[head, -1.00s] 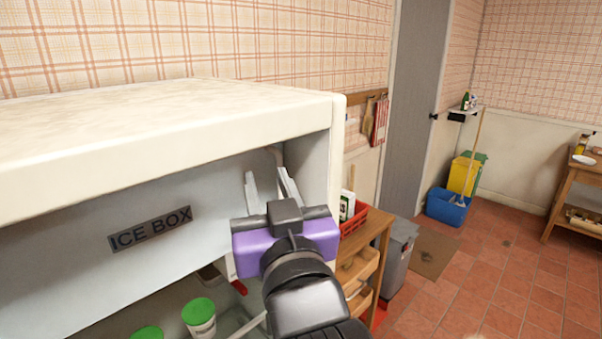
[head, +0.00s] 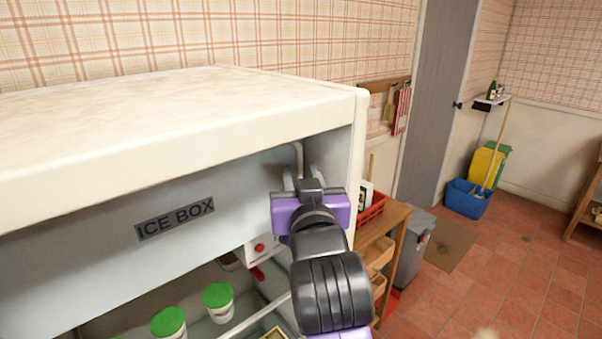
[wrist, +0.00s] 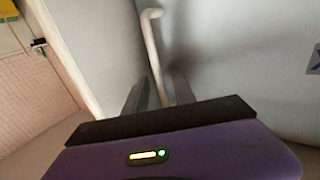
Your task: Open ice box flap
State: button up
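The ice box flap (head: 90,205) is a pale grey panel with a dark "ICE BOX" label (head: 176,218), under the thick cream top of the fridge. It looks shut. A thin bent rod (head: 299,152), perhaps its handle, shows at its right end. My gripper (head: 300,178) is at this end, inside the cabinet's right edge. In the wrist view, the rod (wrist: 152,45) runs down between my two spread fingers (wrist: 158,92), with gaps beside it. The rod's lower end is hidden behind the gripper body.
The cabinet's right side wall (head: 345,160) is close beside my gripper. Green-lidded tubs (head: 217,301) and a white box with a red knob (head: 262,248) sit below the flap. A wooden stand with a red crate (head: 371,207) is just right of the cabinet.

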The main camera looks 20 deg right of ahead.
grip_shut()
dwell(1.4)
